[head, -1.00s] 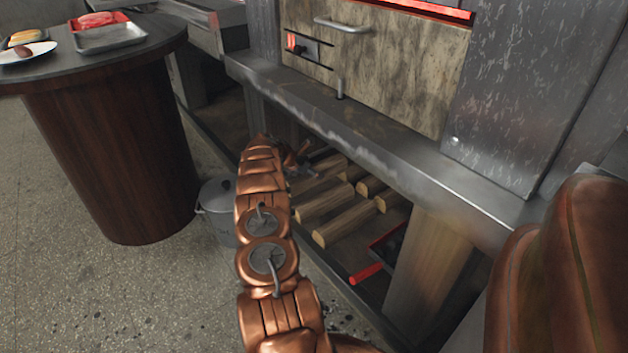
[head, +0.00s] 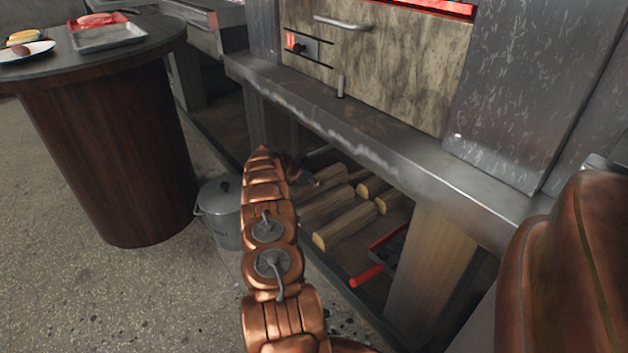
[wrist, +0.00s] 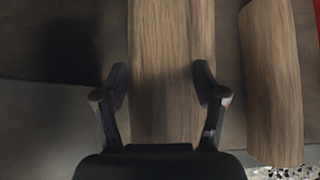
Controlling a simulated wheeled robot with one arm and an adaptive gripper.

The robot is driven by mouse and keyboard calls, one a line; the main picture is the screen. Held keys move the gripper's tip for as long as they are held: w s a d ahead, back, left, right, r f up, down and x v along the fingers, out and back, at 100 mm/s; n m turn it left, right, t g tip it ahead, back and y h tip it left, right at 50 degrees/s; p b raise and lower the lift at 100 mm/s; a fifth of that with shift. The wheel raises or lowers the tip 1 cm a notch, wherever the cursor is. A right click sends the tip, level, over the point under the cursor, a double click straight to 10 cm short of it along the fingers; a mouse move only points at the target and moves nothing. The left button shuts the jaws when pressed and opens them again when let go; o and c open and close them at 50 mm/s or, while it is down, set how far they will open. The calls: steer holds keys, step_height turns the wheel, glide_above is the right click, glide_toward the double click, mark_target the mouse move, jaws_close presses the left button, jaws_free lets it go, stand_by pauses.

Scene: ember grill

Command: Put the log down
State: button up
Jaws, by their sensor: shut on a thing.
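My gripper (wrist: 160,78) is shut on a log (wrist: 172,40), with one dark finger on each side of it in the wrist view. The log is pale brown with straight grain and runs away from the gripper. A second log (wrist: 272,80) lies to its right, apart from it. In the head view my copper arm hides most of the gripper, which is low under the counter by the left end of the log pile. Several cut logs (head: 347,226) lie there on the low shelf. I cannot tell whether the held log touches the shelf.
The steel counter edge (head: 400,150) overhangs the shelf. A wooden post (head: 431,275) and a red-handled pan or shovel (head: 366,276) stand right of the logs. A lidded grey bucket (head: 219,210) is left of my arm. A round table (head: 110,150) stands further left.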

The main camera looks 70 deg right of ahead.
steer(key=shift+f, duration=0.25)
steer(key=o, duration=1.8)
steer(key=shift+s+r, duration=0.1)
steer(key=shift+r, duration=0.45)
steer(key=p+v, duration=0.3)
steer(key=v, duration=0.7)
steer(key=shift+w+a+r, duration=0.1)
steer(key=shift+w+r, duration=0.1)
steer(key=shift+r, duration=0.1)
steer(key=shift+w+a+r, duration=0.25)
steer(key=shift+a+r, duration=0.1)
steer(key=shift+a, duration=0.2)
steer(key=shift+r+p, duration=0.1)
steer(key=shift+p, duration=0.2)
